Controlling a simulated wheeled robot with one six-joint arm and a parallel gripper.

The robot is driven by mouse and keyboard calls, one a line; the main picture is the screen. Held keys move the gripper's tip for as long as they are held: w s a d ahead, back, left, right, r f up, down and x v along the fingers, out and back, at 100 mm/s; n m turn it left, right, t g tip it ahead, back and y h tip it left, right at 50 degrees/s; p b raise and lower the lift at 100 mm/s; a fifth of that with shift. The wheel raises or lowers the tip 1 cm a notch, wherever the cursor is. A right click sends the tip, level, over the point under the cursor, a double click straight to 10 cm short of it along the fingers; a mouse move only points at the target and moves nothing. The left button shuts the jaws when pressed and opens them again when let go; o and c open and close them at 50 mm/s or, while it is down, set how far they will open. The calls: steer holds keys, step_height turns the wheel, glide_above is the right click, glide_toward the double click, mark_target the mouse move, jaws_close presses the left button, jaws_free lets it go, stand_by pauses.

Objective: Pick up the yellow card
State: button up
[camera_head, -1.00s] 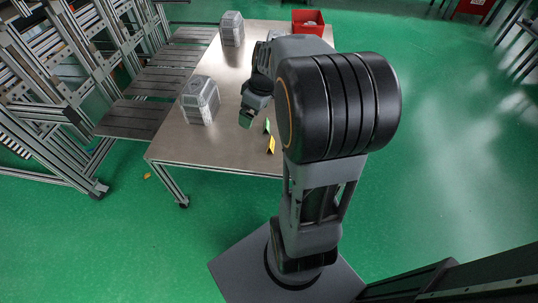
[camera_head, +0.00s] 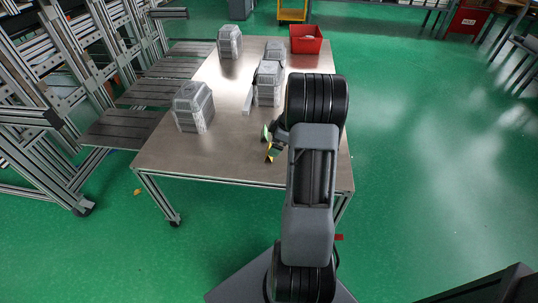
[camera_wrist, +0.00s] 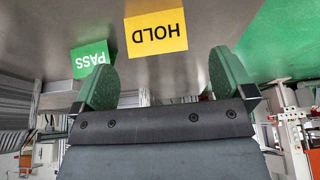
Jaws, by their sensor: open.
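The yellow card (camera_head: 269,153), which also shows in the wrist view (camera_wrist: 156,35) with the word HOLD upside down, stands tilted near the table's front edge. My gripper (camera_wrist: 163,72) is open and empty. In the wrist view the card lies between the two green fingers from side to side, but beyond their tips, and I see no contact. In the head view my gripper (camera_head: 279,138) is small and partly hidden by my arm, close beside the card.
A green PASS card (camera_wrist: 90,58) stands next to the yellow one, partly behind my left finger; it also shows in the head view (camera_head: 265,132). Several grey cases (camera_head: 193,107) and a red bin (camera_head: 306,40) stand on the metal table (camera_head: 225,158). The table's front left is clear.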

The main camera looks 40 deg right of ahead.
steer(key=shift+b+x, duration=0.75)
steer(key=shift+x, duration=2.1)
steer(key=shift+w, duration=0.2)
steer(key=shift+c, duration=0.4)
steer(key=c, duration=0.8)
steer(key=shift+d+r, duration=0.1)
steer(key=shift+r, duration=0.05)
steer(key=shift+c, duration=0.2)
